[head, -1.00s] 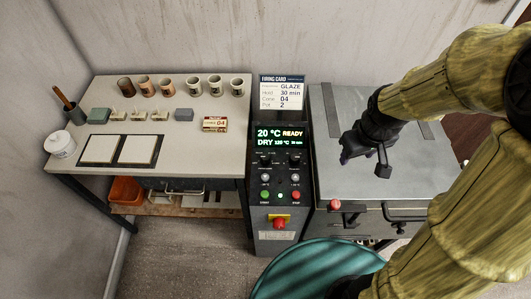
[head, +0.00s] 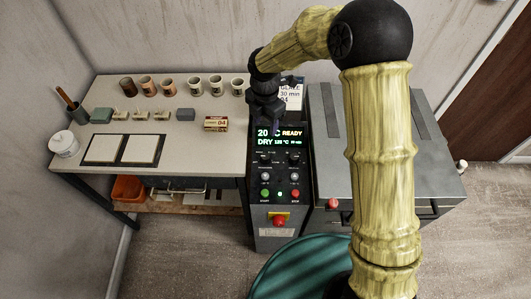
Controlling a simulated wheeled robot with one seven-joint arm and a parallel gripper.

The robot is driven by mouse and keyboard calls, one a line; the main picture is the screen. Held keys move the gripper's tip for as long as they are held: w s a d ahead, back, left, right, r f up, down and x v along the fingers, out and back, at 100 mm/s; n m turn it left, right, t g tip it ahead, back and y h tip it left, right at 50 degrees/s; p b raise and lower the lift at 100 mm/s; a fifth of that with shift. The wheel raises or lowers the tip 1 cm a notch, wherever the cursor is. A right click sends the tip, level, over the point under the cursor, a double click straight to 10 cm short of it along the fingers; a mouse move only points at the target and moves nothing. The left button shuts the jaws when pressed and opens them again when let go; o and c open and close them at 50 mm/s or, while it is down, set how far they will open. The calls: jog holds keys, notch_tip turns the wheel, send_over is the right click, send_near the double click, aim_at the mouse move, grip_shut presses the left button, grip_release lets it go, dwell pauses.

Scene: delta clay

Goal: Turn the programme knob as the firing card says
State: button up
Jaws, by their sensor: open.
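The firing card (head: 291,96) stands behind the control panel. GLAZE, 30 min and 04 still show, and my arm hides its left part. The panel's display (head: 291,133) reads 20 °C READY and DRY 120 °C, with small time text. Two dark knobs sit below the display, a left knob (head: 265,158) and a right knob (head: 294,158); their labels and pointers are too small to read. My gripper (head: 271,122) is open, above the display's left part, and it covers some of the top line. It appears apart from both knobs.
Green and red buttons and a red emergency stop (head: 279,221) sit lower on the panel. The grey kiln (head: 328,150) is on the right, partly behind my arm. The left table (head: 190,145) holds cups, tiles and a small cone box (head: 215,124).

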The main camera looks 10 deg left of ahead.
aim_at(266, 156)
notch_tip(266, 156, down, 17)
jog(key=p, duration=0.2)
jog(key=shift+f+p, duration=0.2)
jog(key=shift+p, duration=0.2)
dwell(0.3)
jog(key=c, duration=1)
